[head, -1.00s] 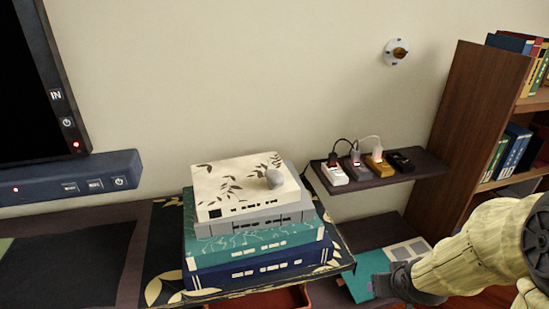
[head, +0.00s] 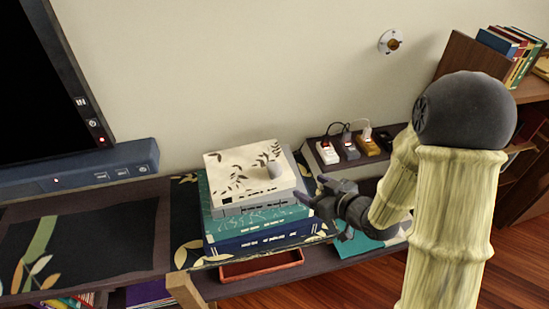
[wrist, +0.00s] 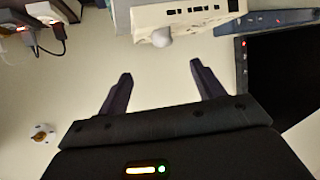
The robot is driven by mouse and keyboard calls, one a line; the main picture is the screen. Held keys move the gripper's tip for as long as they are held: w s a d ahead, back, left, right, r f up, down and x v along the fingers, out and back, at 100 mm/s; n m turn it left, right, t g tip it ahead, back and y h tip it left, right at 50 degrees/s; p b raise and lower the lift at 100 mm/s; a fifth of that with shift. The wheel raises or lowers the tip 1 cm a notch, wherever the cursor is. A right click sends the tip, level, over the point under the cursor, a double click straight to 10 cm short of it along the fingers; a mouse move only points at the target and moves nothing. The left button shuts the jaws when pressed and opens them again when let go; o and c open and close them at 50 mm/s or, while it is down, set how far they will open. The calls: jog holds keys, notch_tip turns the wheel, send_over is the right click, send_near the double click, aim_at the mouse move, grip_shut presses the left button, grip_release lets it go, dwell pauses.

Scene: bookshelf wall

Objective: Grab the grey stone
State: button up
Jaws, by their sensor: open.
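The grey stone (head: 274,169) is small and rounded and lies on the right part of a cream book with a leaf print (head: 232,168), the top of a stack of books. In the wrist view the stone (wrist: 162,38) shows beyond the fingertips, roughly midway between them, against the cream book (wrist: 190,14). My gripper (head: 315,191) is to the right of the stack, pointing left toward it. In the wrist view its two fingers (wrist: 161,69) are spread apart with nothing between them.
A dark shelf with several plugged-in adapters (head: 350,150) is behind my gripper. A red tray (head: 261,265) is below the stack. A screen (head: 45,90) and blue soundbar (head: 80,170) are at left. The wall above the stack is bare.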

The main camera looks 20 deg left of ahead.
aim_at(279, 170)
jog(key=shift+a, duration=0.1)
jog(key=p+x, duration=0.1)
jog(key=x, duration=1.1)
jog(key=shift+w+a+r+p, duration=0.1)
jog(key=shift+p, duration=0.25)
jog(key=shift+p+x, duration=0.8)
jog(key=shift+x, duration=1.8)
jog(key=shift+a+r, duration=0.1)
jog(key=shift+r, duration=0.05)
jog(key=c, duration=1.2)
jog(key=shift+r, duration=0.15)
